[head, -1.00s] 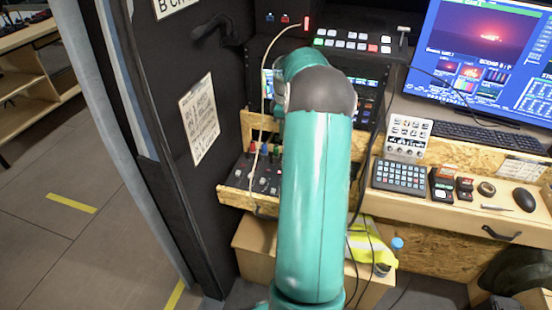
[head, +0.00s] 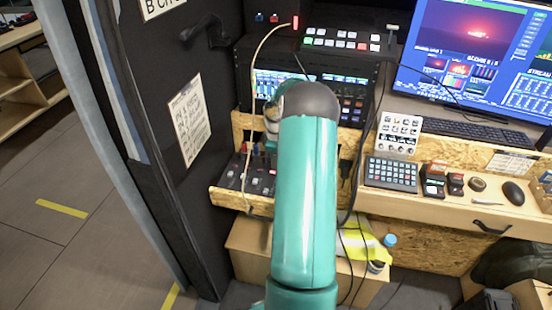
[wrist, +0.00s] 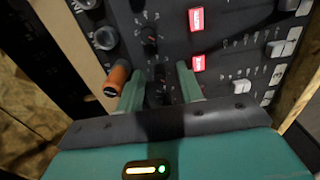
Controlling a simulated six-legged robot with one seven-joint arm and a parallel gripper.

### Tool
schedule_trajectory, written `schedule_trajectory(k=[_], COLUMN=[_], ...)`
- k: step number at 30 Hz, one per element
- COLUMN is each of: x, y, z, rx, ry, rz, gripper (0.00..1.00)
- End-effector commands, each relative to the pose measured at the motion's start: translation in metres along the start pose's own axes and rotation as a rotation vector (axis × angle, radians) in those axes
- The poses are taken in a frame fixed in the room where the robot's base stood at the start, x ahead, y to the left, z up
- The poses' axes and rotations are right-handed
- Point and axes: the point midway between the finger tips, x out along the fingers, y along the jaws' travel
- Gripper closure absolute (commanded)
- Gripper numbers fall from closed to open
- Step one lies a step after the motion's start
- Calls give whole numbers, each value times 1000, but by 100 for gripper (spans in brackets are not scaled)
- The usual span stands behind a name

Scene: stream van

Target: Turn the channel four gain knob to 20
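The audio mixer (head: 262,182) lies in the wooden desk tray at the left of the head view, partly behind my arm. In the wrist view its dark panel (wrist: 228,50) fills the upper part, with an orange-capped knob (wrist: 117,80), a grey knob (wrist: 106,38) and small dark knobs (wrist: 151,46). Channel numbers and the gain scale are too small to read, so I cannot tell which knob is channel four's gain. My gripper (wrist: 158,82) is open, its two green fingers apart over the panel beside the orange knob. Any knob between the fingers is dark and unclear.
Lit red buttons (wrist: 198,63) and white faders (wrist: 275,50) are right of my fingers. A cable (head: 250,110) hangs in front of the rack and the mixer. The black door panel (head: 165,150) stands close on the left; a keypad (head: 391,174) lies to the right.

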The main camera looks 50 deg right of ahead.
Motion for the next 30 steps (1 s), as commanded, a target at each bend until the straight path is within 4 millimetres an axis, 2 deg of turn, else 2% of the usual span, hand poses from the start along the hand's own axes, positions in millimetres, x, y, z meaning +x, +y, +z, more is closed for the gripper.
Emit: schedule_trajectory(k=[6,12,23,30], x=[0,0,0,-1], y=[0,0,0,0], z=[0,0,0,-1], rx=[1,1,32,147], ry=[0,0,0,0], rz=[0,0,0,1], gripper=[63,100,100,100])
